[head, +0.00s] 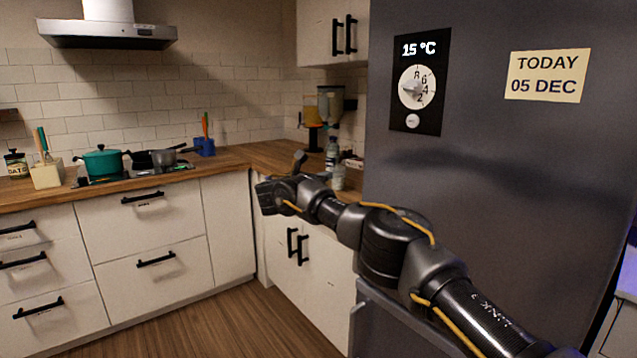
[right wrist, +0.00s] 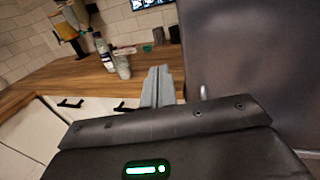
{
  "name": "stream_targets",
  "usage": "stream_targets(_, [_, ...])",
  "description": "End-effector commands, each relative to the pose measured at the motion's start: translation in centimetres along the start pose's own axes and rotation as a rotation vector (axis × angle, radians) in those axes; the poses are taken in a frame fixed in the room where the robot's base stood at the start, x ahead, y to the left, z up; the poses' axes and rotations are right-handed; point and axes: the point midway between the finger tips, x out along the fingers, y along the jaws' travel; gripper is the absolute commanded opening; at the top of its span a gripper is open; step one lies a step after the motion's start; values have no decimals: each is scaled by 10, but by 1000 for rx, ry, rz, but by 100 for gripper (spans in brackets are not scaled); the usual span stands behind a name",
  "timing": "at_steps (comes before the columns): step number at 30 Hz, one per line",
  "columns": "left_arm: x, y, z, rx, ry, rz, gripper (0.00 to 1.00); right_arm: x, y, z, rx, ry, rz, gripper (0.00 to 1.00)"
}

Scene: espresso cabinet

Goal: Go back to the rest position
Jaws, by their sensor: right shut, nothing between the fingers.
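My right arm comes in from the lower right of the head view and reaches across in front of the grey fridge (head: 500,190). My right gripper (head: 300,158) is at the arm's far end, by the counter on the right side of the corner. It also shows in the right wrist view (right wrist: 160,75), where its grey fingers are together with nothing held between them. The wooden counter (right wrist: 55,75) and the bottles lie beyond the fingers. My left arm and gripper are not in view.
Bottles (head: 335,165) and a coffee grinder (head: 330,105) stand on the right counter. White lower cabinets (head: 315,275) with black handles are below. A green pot (head: 103,162) and pans are on the stove at the left. The wooden floor (head: 215,325) is clear.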

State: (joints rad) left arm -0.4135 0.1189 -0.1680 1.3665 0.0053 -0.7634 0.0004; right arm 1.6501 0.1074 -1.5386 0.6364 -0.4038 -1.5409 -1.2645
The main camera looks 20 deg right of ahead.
Motion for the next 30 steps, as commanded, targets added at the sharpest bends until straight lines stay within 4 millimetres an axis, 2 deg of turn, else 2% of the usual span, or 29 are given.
stream_targets(3, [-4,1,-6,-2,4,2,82,-15,3,0,1,0,0,0])
stream_targets(7, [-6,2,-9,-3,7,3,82,-23,6,0,0,0,-1,0])
stream_targets(16, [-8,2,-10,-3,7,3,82,-26,6,-1,-1,1,-2,0])
stream_targets(19, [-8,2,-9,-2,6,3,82,-25,9,-14,3,25,11,0])
stream_targets(20, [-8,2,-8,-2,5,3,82,-25,10,-23,7,42,19,0])
stream_targets(23, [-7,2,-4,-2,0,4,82,-27,18,-72,35,134,57,0])
stream_targets(26, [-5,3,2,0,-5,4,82,-34,26,-145,85,277,100,0])
stream_targets(27, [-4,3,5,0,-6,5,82,-39,27,-178,112,343,114,0])
stream_targets(29, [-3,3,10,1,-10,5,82,-49,26,-227,155,443,126,0])
stream_targets(30, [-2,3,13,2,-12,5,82,-56,24,-259,187,510,129,0])
